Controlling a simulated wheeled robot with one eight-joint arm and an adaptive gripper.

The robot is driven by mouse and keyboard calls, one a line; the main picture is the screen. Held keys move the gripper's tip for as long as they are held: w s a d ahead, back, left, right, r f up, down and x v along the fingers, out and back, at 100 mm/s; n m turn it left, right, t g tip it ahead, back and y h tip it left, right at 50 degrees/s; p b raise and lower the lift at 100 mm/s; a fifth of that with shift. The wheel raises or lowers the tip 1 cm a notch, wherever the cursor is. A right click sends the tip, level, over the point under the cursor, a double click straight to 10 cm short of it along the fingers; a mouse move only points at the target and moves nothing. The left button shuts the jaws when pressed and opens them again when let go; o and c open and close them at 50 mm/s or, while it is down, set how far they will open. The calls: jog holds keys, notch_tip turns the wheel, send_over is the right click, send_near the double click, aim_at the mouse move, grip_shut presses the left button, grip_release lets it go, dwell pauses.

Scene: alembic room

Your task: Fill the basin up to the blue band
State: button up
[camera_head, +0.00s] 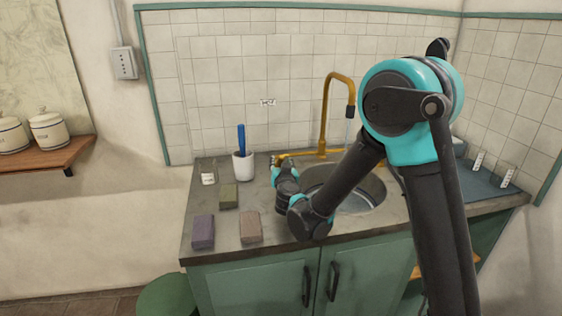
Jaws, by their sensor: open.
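The basin (376,186) is a round metal bowl set in the grey counter, partly hidden behind my arm. Its lower part looks pale and shiny, but I cannot tell the water level, and I cannot make out the blue band. A brass tap (326,112) arches over it with a dark nozzle. A thin pale blue stream, apparently water, shows below the nozzle. A brass lever (292,155) extends left from the tap's base. My gripper (276,161) is open at the lever's left end, pointing away from the camera; I cannot tell whether it touches the lever.
A white cup (243,167) with a blue-handled tool stands left of my gripper. Olive (229,196), purple (203,231) and pinkish (251,227) blocks lie on the counter's left part. A small labelled jar (208,172) stands behind. A blue-grey mat (490,184) lies at right.

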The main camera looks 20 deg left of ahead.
jog(key=v, duration=1)
jog(key=shift+w, duration=0.1)
